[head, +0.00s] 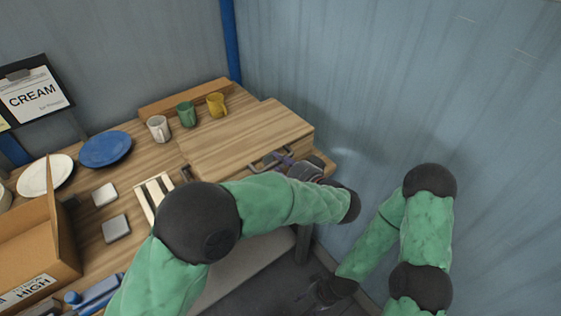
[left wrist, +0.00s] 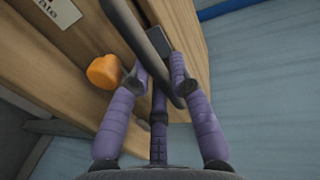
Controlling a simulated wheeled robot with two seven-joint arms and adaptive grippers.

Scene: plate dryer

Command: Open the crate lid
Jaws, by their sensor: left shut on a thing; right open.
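The wooden crate lid (head: 235,130) lies flat on the right part of the bench, with its board closed down as far as I can see. A dark bar handle (head: 266,157) sits at its front edge; it crosses the left wrist view (left wrist: 140,35) diagonally. My left gripper (head: 282,160) has its purple fingers closed around this handle, and the wrist view shows the fingers (left wrist: 161,78) on both sides of the bar. My right gripper (head: 322,292) is dark, open and empty, low beside the bench and away from the crate.
White, green and yellow mugs (head: 187,113) stand behind and left of the lid. A blue plate (head: 105,149), a white plate (head: 45,175), a slotted rack (head: 153,195) and a cardboard box (head: 40,245) are on the left. An orange knob (left wrist: 103,71) is near the fingers. A wall is close right.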

